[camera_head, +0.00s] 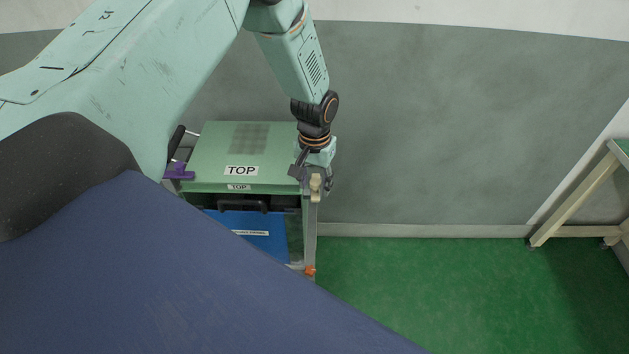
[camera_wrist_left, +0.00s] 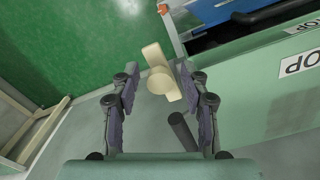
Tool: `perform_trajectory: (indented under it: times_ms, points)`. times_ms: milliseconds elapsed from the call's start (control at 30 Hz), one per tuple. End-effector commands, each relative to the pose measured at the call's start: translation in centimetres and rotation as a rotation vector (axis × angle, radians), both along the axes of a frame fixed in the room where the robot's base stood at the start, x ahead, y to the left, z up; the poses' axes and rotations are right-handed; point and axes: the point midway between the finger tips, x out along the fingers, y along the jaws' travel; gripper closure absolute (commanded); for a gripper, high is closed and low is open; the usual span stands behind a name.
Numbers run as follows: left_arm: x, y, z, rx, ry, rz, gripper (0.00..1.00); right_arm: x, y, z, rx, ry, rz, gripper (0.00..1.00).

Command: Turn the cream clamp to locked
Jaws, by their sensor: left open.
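The cream clamp (camera_wrist_left: 160,76) shows in the left wrist view as a round hub with a flat bar, near the corner of the green column's top. It also shows in the head view (camera_head: 315,186) at the right front corner of the column. My left gripper (camera_wrist_left: 158,84) is open, with one finger on each side of the clamp. The clamp's bar slants between the fingers; whether a finger touches it I cannot tell. In the head view my left gripper (camera_head: 314,180) hangs over that corner and partly hides it. My right gripper is not in view.
The green column top (camera_head: 218,150) carries TOP labels. A purple clamp (camera_head: 179,171) sits at its left side. Below are a blue panel (camera_head: 262,222) and an orange piece (camera_head: 310,270). A dark cylinder (camera_wrist_left: 182,130) stands by the gripper. Green floor (camera_head: 440,290) is clear at right, before a bench (camera_head: 590,195).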

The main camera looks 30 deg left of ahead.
Motion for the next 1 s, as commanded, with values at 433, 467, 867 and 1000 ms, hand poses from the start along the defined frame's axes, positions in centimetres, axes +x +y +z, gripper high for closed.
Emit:
perform_trajectory:
  times_ms: [433, 467, 867, 1000]
  points:
    - [-0.02, 0.01, 0.0, 0.0, 0.001, -0.001, 0.85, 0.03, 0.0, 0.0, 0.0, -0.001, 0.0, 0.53]
    - [-0.01, 0.01, 0.01, 0.0, 0.0, -0.001, 0.88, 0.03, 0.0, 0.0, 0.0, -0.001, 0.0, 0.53]
    - [-0.08, -0.01, 0.03, 0.0, 0.003, -0.001, 1.0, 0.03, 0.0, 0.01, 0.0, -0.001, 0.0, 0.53]
    - [-0.08, -0.01, 0.02, 0.0, 0.003, 0.0, 1.0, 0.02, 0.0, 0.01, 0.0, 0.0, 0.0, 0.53]
